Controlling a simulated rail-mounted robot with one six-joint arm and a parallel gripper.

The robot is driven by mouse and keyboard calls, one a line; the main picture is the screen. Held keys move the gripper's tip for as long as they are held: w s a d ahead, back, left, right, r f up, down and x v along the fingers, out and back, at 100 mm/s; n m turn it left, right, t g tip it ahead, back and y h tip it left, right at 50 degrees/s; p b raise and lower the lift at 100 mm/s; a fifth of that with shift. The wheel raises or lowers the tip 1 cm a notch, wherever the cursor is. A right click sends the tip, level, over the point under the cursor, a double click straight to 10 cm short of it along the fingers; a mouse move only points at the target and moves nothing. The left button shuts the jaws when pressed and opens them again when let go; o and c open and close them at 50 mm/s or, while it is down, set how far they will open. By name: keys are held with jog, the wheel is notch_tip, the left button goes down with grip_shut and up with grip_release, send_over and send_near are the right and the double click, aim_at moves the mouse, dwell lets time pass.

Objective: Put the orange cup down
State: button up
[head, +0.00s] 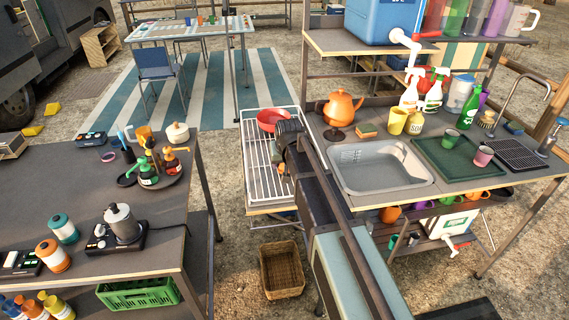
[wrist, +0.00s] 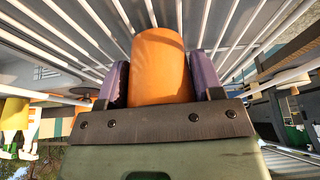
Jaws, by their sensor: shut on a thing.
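The orange cup (wrist: 160,65) is between the two purple fingers of my gripper (wrist: 161,75) in the wrist view. The fingers are shut on its sides. White wires of the dish rack (wrist: 232,30) run behind the cup; I cannot tell whether the cup touches them. In the head view the rack (head: 258,187) stands left of the sink, and my arm reaches over its right side. My arm hides the fingers and most or all of the cup there.
A red bowl (head: 272,119) lies at the rack's far end. An orange kettle (head: 338,107) stands on the counter to the right, behind the sink (head: 380,168). The rack's left part is bare. A wicker basket (head: 282,270) is on the ground in front.

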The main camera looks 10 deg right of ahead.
notch_tip(320, 180, up, 20)
jog(key=p, duration=2)
jog(key=shift+f, duration=0.1)
